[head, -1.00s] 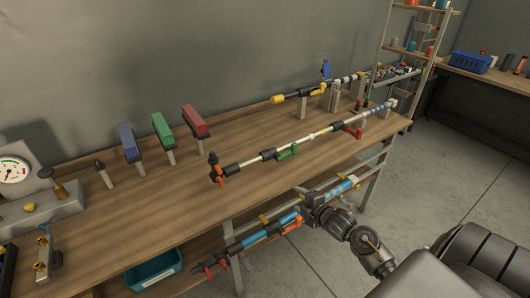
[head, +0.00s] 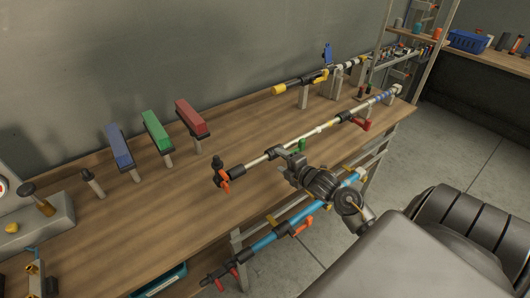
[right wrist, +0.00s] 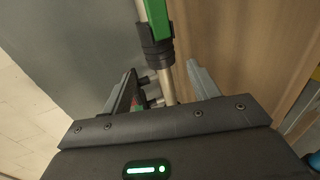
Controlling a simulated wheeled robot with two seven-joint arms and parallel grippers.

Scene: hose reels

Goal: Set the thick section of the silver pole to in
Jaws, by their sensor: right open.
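The silver pole (head: 323,127) lies on stands along the front of the workbench, with black collars, an orange-red handle at its near-left end, a green lever (head: 299,145) mid-length and a red lever (head: 361,124) farther right. My right gripper (head: 284,153) is at the pole, just left of the green lever, and hides part of it. In the right wrist view the open fingers (right wrist: 163,90) lie on either side of the pole's bare tube (right wrist: 168,83), below a black collar (right wrist: 156,48) and the green lever (right wrist: 157,18). Contact cannot be told. My left gripper is out of view.
A blue pole (head: 272,235) runs in front of the bench below my right arm. A yellow-ended pole (head: 300,82) is behind. Blue (head: 119,146), green (head: 157,131) and red (head: 191,117) blocks stand on posts at the back. The bench middle is clear.

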